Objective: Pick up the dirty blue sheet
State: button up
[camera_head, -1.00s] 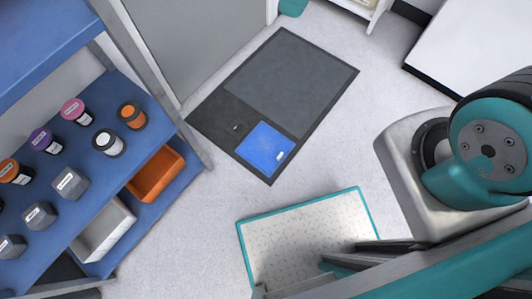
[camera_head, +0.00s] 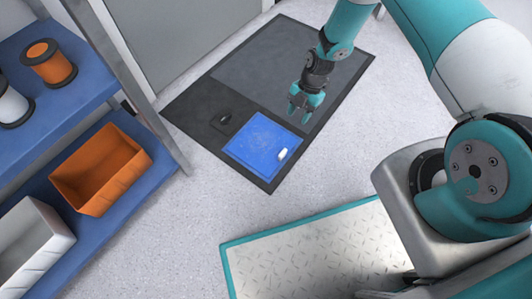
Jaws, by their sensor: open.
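The blue sheet (camera_head: 262,143) lies flat on the dark floor mat (camera_head: 203,114), near the mat's front edge. Pale specks show on its surface. A small white piece (camera_head: 282,154) sits at its right side. My gripper (camera_head: 298,116) is open and empty, pointing down above the mat, just beyond the sheet's upper right corner in the picture. The sheet is in full view and the gripper does not cover it. How high the gripper is above the mat is hard to tell.
A small dark object (camera_head: 224,118) lies on the mat left of the sheet. A blue shelf unit (camera_head: 129,191) at left holds an orange bin (camera_head: 100,169), a white bin (camera_head: 30,246) and spools (camera_head: 48,63). Pale floor (camera_head: 196,216) around the mat is clear.

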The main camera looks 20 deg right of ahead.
jog(key=b, duration=0.6)
send_near(283, 152)
jog(key=x, duration=0.4)
jog(key=shift+d+f, duration=0.3)
jog(key=shift+f, duration=0.2)
jog(key=b+x, duration=0.1)
jog(key=x, duration=0.1)
jog(key=b+x, duration=0.3)
jog(key=x, duration=0.1)
jog(key=shift+a+r+b, duration=0.1)
jog(key=shift+a+b, duration=0.25)
jog(key=shift+r, duration=0.15)
grip_shut()
